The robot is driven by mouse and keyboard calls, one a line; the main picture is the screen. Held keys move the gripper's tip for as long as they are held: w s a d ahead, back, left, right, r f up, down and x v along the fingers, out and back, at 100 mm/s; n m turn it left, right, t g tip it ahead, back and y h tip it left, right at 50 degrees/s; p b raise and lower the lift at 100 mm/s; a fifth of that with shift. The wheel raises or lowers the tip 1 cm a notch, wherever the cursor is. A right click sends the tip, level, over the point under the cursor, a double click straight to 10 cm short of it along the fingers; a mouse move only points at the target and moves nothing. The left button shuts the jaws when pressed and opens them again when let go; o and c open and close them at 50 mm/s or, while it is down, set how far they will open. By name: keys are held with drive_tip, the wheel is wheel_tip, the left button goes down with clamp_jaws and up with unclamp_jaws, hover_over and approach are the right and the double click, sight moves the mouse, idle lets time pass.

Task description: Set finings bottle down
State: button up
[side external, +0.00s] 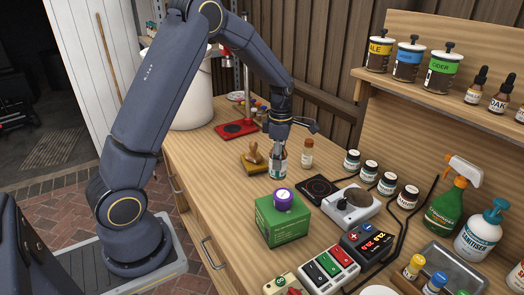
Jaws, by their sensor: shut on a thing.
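The finings bottle (279,168) is most likely the small bottle with a pale label under my gripper; its lettering is too small to read. My gripper (279,152) points down and is shut on the upper part of this bottle, hiding its top. The bottle looks upright over the wooden bench (215,165), left of a small amber bottle (307,155). I cannot tell whether its base touches the bench.
A wooden stamp (253,154) on a yellowish block stands just left. A green box (281,222) with a purple-topped item is in front. A red-based stand (236,129) is behind.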

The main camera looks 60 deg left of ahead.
sight(283, 168)
drive_tip(key=shift+w+a+f, duration=0.2)
drive_tip(key=shift+w+f, duration=0.65)
drive_tip(key=shift+f, duration=0.15)
drive_tip(key=shift+w+f, duration=0.15)
drive_tip(key=shift+f, duration=1.55)
drive_tip(key=shift+f, duration=0.1)
drive_tip(key=o, duration=1.4)
